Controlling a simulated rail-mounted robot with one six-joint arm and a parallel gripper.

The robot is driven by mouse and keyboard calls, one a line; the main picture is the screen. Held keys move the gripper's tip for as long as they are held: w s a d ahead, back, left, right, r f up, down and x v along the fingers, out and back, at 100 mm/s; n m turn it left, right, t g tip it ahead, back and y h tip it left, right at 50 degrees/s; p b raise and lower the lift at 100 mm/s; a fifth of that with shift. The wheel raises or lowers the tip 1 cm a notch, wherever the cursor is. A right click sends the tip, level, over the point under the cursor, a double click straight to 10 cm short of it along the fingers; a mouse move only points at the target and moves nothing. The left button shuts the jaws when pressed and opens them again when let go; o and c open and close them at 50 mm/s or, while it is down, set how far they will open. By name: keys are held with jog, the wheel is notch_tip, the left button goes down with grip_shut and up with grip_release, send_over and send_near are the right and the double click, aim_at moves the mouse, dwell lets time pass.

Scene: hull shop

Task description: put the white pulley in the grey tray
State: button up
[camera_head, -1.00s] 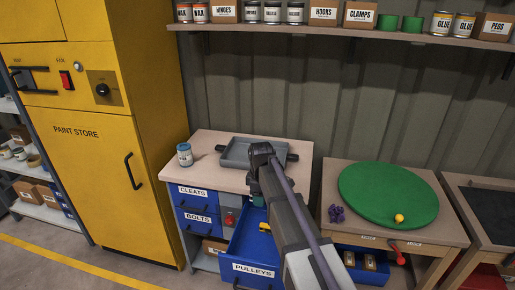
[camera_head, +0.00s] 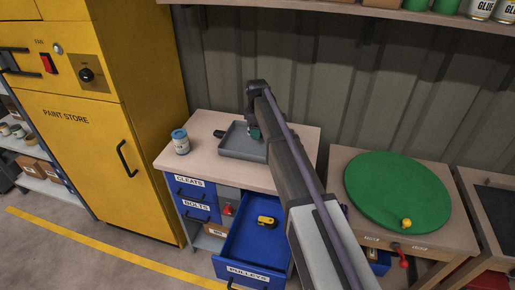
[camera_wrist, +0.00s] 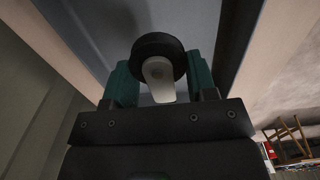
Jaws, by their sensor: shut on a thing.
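The white pulley (camera_wrist: 160,82) shows in the wrist view, with a white body and a black wheel. It sits between the two teal fingers of my gripper (camera_wrist: 158,85), which is shut on it. In the head view my gripper (camera_head: 254,132) is at the back part of the grey tray (camera_head: 240,151), which stands on the wooden bench top. The pulley is hidden there by my arm. In the wrist view the grey tray floor (camera_wrist: 90,30) lies beyond the pulley. I cannot tell whether the pulley touches it.
A blue-labelled can (camera_head: 181,143) stands left of the tray. The open PULLEYS drawer (camera_head: 240,250) below holds a yellow pulley (camera_head: 267,220). A green turntable (camera_head: 385,187) with a yellow ball-like thing (camera_head: 406,223) is to the right. A shelf (camera_head: 330,8) runs above.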

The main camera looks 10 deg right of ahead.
aim_at(257, 145)
notch_tip(257, 145, down, 6)
jog(key=b, duration=0.4)
jog(key=shift+r, duration=0.2)
jog(key=shift+r+p, duration=0.3)
jog(key=shift+r, duration=0.05)
jog(key=shift+f, duration=0.3)
jog(key=o, duration=0.9)
jog(key=shift+r, duration=0.1)
notch_tip(257, 145, up, 13)
jog(key=p, duration=1.2)
jog(key=s+m, duration=0.4)
jog(key=s, duration=0.8)
jog(key=s+m, duration=0.4)
jog(key=s, duration=0.8)
jog(key=s+d+m, duration=0.1)
jog(key=s+m, duration=0.3)
jog(key=s, duration=0.8)
jog(key=shift+s+f+m, duration=0.15)
jog(key=shift+f+m, duration=0.2)
jog(key=shift+m, duration=0.05)
